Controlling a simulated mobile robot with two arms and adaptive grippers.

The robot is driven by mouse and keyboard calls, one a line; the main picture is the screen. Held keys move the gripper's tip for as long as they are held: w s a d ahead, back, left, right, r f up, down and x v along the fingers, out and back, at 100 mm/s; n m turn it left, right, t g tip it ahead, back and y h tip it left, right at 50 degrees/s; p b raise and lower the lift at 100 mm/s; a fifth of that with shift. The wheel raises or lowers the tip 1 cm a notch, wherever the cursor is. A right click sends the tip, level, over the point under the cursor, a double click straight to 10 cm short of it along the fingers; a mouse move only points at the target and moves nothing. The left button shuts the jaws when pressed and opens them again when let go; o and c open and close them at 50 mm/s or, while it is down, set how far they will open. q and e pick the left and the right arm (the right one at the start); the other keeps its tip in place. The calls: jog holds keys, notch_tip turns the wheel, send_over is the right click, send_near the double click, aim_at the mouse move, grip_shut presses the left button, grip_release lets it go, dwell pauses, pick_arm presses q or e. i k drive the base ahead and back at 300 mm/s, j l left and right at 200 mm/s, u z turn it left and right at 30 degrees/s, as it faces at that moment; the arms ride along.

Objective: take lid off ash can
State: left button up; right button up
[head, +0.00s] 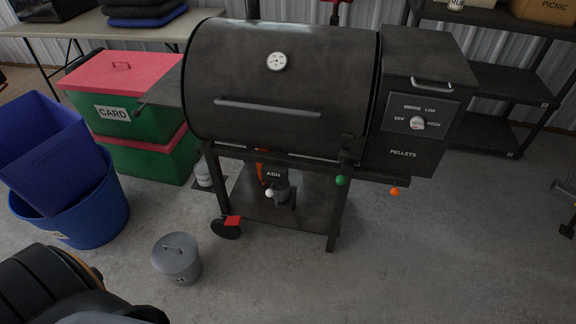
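A small grey can (178,270) stands upright on the concrete floor in front of the smoker, toward the lower left of the head view. A round grey lid (176,250) with an arched handle sits on top of it. The can has a small pale label low on its front, too small to read. A plate marked ASH (273,174) shows under the smoker's barrel, above its lower shelf. I see neither gripper clearly in the head view, and nothing touches the can or its lid.
The black smoker (285,80) stands behind the can, its wheel (226,229) nearby. A blue tub (85,222) stands to the left. A dark ridged object (45,285) fills the lower left corner. Floor right of the can is clear.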

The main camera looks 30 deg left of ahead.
aim_at(174, 253)
jog(key=u, duration=2.05)
